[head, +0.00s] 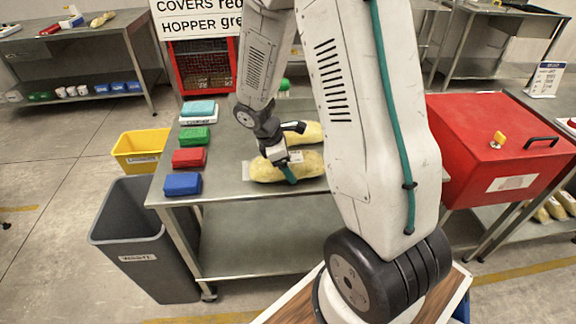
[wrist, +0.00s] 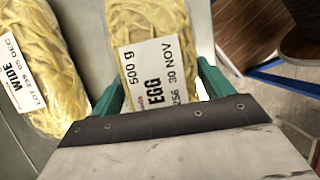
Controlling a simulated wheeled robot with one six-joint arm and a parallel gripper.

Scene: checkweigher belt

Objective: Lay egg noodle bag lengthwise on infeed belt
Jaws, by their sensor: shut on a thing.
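The egg noodle bag (wrist: 147,27), clear with yellow noodles and a white label reading EGG 500 g, lies between my gripper's green fingers in the wrist view. My gripper (wrist: 160,92) is shut on it, one finger on each side. In the head view my gripper (head: 288,172) is at the front bag (head: 262,170) on the steel table (head: 250,193). A second bag (wrist: 42,60), labelled WIDE, lies to the left in the wrist view. In the head view another bag (head: 306,133) lies behind, partly hidden by my arm. I cannot make out the infeed belt.
Blue (head: 182,184), red (head: 189,158) and green (head: 194,136) blocks line the table's left side. A yellow bin (head: 140,162) and a grey waste bin (head: 133,210) stand left of it. A red box (head: 480,160) with a handle stands at the right.

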